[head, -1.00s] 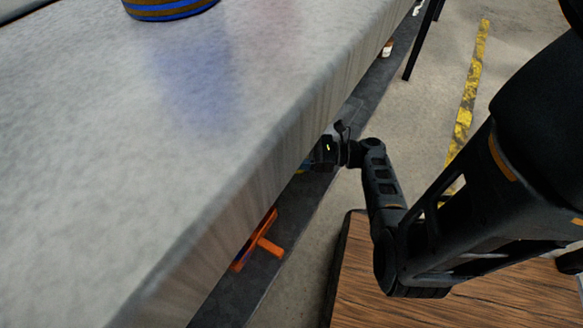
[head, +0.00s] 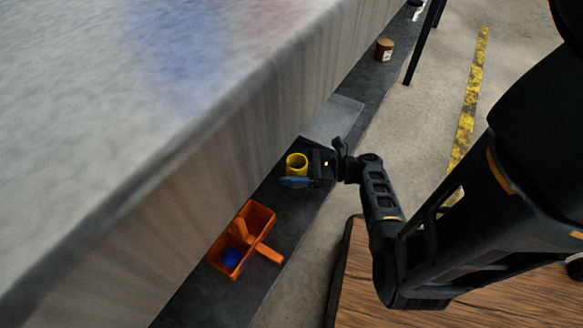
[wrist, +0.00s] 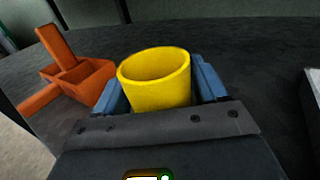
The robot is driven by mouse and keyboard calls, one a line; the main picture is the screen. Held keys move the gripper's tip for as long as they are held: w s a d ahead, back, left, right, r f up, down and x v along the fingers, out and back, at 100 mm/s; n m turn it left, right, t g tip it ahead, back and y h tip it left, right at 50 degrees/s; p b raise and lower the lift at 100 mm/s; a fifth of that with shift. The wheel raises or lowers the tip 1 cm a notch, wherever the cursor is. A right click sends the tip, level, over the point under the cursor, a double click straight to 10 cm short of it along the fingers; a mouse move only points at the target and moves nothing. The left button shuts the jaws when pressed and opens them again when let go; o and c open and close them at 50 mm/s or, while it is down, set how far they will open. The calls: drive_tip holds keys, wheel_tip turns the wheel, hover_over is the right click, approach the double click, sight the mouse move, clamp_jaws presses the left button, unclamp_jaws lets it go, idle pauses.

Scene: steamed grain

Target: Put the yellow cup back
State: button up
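The yellow cup (head: 297,165) stands upright on a dark, low ledge beside the grey-white worktop. It shows large in the wrist view (wrist: 155,82), and its open top looks empty. My gripper (head: 296,174) is low beside the cup, coming in from the right. Its blue fingers lie on either side of the cup in the wrist view (wrist: 160,86), with no clear gap at either side. I cannot tell whether the fingers press on the cup or only surround it. The cup hides part of the left finger.
An orange box (head: 241,238) with a handle and a blue ball (head: 232,258) inside sits on the ledge (head: 290,220), nearer than the cup. A grey flat plate (head: 333,118) and a brown jar (head: 384,50) lie farther along. The worktop's edge (head: 200,150) rises close to the gripper.

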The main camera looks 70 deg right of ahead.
drive_tip(key=shift+o, duration=1.3)
drive_tip(key=shift+r, duration=0.1)
drive_tip(key=shift+s+d+r, duration=0.1)
drive_tip(key=shift+s, duration=0.1)
drive_tip(key=p+v, duration=0.2)
drive_tip(key=v, duration=0.9)
drive_tip(key=shift+s+p, duration=0.3)
